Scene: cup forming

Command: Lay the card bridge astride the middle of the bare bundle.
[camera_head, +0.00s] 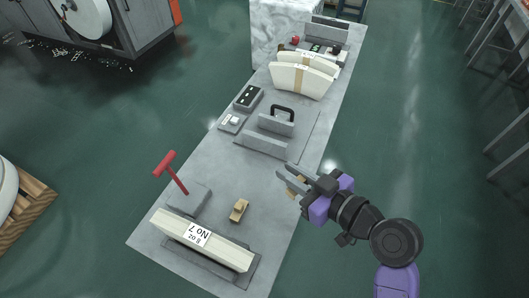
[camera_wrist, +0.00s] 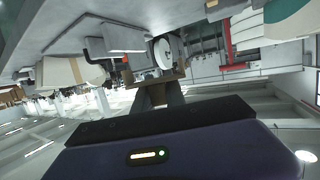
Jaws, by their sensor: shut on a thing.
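A pale bundle (camera_head: 168,222) without a tan band lies in a low grey cradle (camera_head: 238,279) at the table's near end. A white card lettered "No 7" and "8 oz" shows at its middle; I cannot tell how it is fixed. My gripper (camera_head: 287,178) is shut on a small tan piece, seemingly the card bridge (camera_head: 296,188). In the wrist view the tan piece (camera_wrist: 160,78) shows at the fingertips, partly hidden by the fingers. The gripper is over the table's right edge, apart from the bundle and to its upper right. Another small tan piece (camera_head: 239,210) rests on the table.
A red-handled tool (camera_head: 172,172) stands by a grey block (camera_head: 189,199), behind the bundle. Grey upright plates (camera_head: 262,145) with a black handle occupy the table's middle. Pale bundles with tan bands (camera_head: 290,80) stand farther back. Bare tabletop (camera_head: 225,175) lies between.

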